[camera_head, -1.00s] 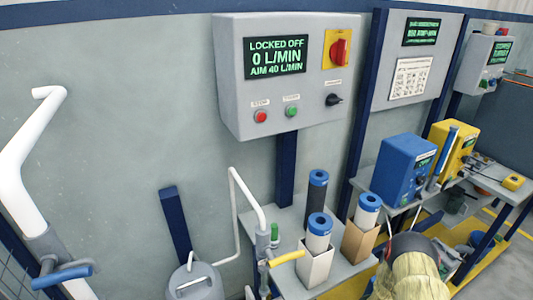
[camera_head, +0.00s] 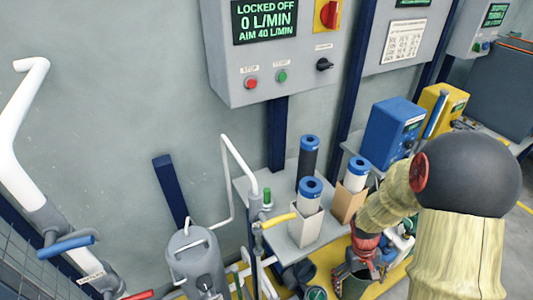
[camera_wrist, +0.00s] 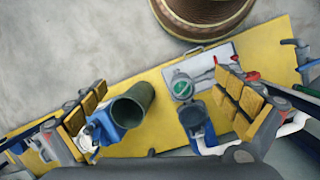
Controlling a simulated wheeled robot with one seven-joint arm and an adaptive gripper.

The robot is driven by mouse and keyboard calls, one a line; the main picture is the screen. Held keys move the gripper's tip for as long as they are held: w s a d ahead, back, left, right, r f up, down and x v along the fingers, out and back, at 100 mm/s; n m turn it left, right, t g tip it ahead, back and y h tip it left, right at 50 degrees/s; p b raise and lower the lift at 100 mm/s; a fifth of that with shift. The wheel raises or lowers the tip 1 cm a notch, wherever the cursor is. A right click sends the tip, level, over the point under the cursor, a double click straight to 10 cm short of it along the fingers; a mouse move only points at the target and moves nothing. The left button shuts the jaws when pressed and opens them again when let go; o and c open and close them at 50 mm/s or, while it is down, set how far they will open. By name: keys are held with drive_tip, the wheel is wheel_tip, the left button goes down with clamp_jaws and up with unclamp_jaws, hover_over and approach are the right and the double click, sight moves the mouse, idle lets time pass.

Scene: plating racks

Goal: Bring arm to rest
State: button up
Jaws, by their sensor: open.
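My arm, in a straw-coloured sleeve with a dark round joint, fills the right side of the head view and reaches down to the left. My gripper (camera_wrist: 165,105) shows in the wrist view with its two yellow-padded jaws wide apart and nothing between the pads. Below it lie a dark green open-ended cylinder (camera_wrist: 132,106) and a yellow floor strip (camera_wrist: 262,52). In the head view the gripper end is low, in front of the shelf (camera_head: 312,232), and its jaws are hard to make out.
A grey control box (camera_head: 282,60) reads "LOCKED OFF, 0 L/MIN, AIM 40 L/MIN". Blue-capped filter cartridges (camera_head: 308,160) stand on the shelf. White pipes (camera_head: 236,165) with a yellow-handled valve (camera_head: 278,220) and a grey tank (camera_head: 193,255) are left of it. Blue (camera_head: 392,135) and yellow boxes stand right.

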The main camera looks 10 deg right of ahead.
drive_tip(key=s+a+r+t+p, duration=0.1)
drive_tip(key=a+r, duration=0.4)
drive_tip(key=r, duration=0.7)
drive_tip(key=s+a+r+t+p, duration=0.2)
drive_tip(key=s+a+r+t, duration=0.1)
drive_tip(key=r, duration=1)
drive_tip(key=s+a+r+t+y+p, duration=0.1)
drive_tip(key=a+r+t, duration=0.3)
drive_tip(key=r, duration=0.9)
drive_tip(key=a, duration=0.2)
drive_tip(key=shift+s+a+r+p, duration=0.15)
drive_tip(key=shift+s+a+p, duration=0.2)
drive_tip(key=shift+s+a, duration=0.05)
drive_tip(key=shift+c, duration=0.7)
